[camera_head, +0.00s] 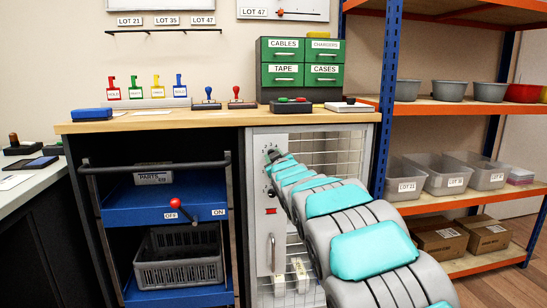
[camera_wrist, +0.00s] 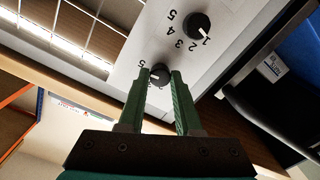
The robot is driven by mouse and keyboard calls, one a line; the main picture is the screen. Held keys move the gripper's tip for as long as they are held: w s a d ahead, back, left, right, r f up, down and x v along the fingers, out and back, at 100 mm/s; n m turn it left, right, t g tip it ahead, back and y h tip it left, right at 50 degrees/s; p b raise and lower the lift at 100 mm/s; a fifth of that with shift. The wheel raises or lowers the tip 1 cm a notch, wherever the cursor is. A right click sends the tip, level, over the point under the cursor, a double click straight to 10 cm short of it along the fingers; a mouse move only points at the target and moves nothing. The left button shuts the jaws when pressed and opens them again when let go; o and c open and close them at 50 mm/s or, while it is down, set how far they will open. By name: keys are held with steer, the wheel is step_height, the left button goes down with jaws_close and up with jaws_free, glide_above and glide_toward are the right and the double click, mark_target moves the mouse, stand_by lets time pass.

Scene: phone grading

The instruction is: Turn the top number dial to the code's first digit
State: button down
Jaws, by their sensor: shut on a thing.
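The top number dial (camera_wrist: 157,82) is a round black knob with a white mark on the locker's pale panel (camera_wrist: 137,40). In the wrist view, which looks upside down, my gripper (camera_wrist: 160,73) has its two green fingers on either side of this dial, shut on it. A printed 5 shows beside it; its other digits are mostly hidden by the fingers, and I cannot tell which digit it points to. The lower dial (camera_wrist: 197,25) is free, its white mark toward the 1. In the head view my gripper (camera_head: 273,155) covers the panel's top.
The locker has a wire-mesh front (camera_head: 345,150), a handle (camera_head: 272,254) and a red indicator (camera_head: 271,211). A wooden worktop (camera_head: 220,118) overhangs just above the dials. A blue cart (camera_head: 150,207) stands at left, and shelves with grey bins (camera_head: 433,178) at right.

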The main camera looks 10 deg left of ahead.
steer(key=shift+f, duration=0.15)
steer(key=c, duration=0.6)
jaws_free()
steer(key=shift+s, duration=0.1)
steer(key=v, duration=0.7)
steer(key=shift+s, duration=0.25)
steer(key=shift+d, duration=0.2)
